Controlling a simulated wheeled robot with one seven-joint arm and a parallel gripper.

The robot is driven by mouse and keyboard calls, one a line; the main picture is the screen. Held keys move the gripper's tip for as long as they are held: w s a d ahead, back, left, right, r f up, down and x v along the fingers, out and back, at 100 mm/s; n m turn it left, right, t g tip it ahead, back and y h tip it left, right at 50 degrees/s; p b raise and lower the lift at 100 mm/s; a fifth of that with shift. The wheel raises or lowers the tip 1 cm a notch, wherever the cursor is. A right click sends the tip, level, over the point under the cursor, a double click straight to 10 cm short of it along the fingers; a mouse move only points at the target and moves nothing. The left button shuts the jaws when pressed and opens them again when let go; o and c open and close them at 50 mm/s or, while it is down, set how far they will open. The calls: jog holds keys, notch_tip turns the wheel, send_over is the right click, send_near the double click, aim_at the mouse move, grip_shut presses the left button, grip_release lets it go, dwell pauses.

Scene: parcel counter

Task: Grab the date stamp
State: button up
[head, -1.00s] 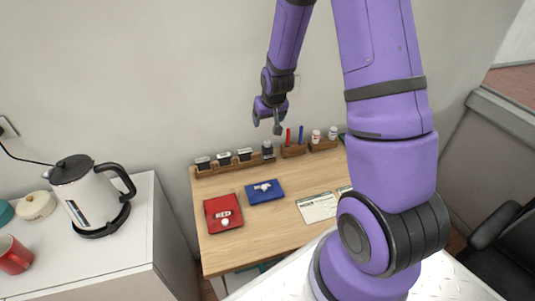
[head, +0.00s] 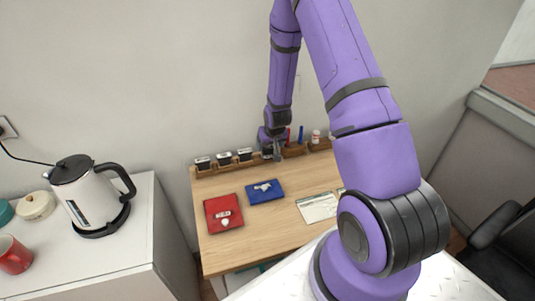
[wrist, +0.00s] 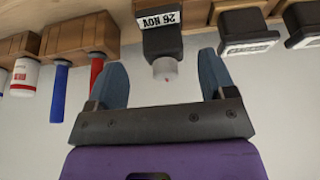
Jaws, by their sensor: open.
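The date stamp (wrist: 162,38) is a dark block with a white "26 NOV" label and a pale, clear knob. In the wrist view it sits in a slot of the wooden rack, upside down in the picture. My gripper (wrist: 161,60) is open and empty, with its two blue-grey fingers spread to either side of the knob. No finger visibly touches the stamp. In the head view my gripper (head: 273,152) is at the rack and mostly hides the date stamp.
Other black stamps (head: 224,158) stand left of it in the rack. Red and blue markers (head: 300,135) and a white bottle (head: 315,137) stand close on the right. A red pad (head: 223,213) and a blue pad (head: 265,191) lie on the wooden desk (head: 270,235).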

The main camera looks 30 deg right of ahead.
aim_at(268, 147)
jog(key=shift+x, duration=2.55)
jog(key=shift+a, duration=0.15)
jog(key=c, duration=1.1)
